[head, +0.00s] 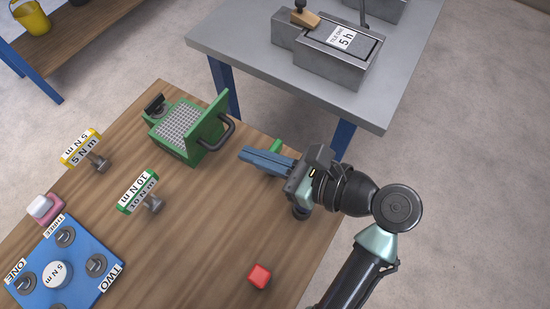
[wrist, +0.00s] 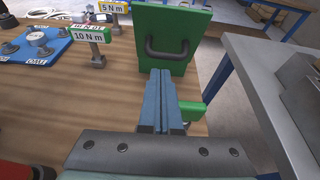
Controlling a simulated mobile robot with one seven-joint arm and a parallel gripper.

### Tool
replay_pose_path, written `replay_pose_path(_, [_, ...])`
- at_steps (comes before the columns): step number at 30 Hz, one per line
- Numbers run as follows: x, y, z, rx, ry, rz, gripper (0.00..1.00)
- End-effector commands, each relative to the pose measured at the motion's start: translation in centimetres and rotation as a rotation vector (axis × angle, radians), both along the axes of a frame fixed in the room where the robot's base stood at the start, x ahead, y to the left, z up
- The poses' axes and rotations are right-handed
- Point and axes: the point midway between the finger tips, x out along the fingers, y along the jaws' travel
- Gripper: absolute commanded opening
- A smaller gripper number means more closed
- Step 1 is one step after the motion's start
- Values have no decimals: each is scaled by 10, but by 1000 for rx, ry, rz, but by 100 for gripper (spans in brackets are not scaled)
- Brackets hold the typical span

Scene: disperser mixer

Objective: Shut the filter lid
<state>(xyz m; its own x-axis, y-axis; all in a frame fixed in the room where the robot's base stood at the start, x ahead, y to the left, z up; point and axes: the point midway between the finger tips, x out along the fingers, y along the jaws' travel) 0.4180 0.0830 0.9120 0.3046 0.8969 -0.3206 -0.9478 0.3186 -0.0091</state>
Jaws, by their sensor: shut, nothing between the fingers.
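The green filter box (head: 172,150) stands on the wooden table, with a pale grid filling its top. Its green lid (head: 207,124) stands upright, open, on the box's right side, with a black handle (head: 229,131) on its outer face. In the wrist view the lid (wrist: 153,28) faces me and hides the box; its handle (wrist: 167,54) is level across it. My gripper (head: 243,154) is shut and empty, to the right of and below the lid, pointing left. In the wrist view my gripper (wrist: 160,73) has its blue fingers together, just below the handle in the picture; contact cannot be told.
A small green piece (head: 276,145) sits partly behind my fingers. Two torque tools, marked 5 N m (head: 84,151) and 10 N m (head: 140,194), stand left of my gripper. A red cube (head: 260,276) lies near the front. A grey table (head: 225,41) stands behind.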

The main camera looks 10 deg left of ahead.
Motion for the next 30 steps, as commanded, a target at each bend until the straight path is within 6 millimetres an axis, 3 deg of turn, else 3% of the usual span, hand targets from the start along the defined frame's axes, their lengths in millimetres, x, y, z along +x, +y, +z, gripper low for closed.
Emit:
replay_pose_path(3, [5,16,-7,0,0,2,0])
replay_pose_path(9, [9,27,-10,-1,-1,-1,0])
replay_pose_path(30, [10,30,-1,-35,12,0,0])
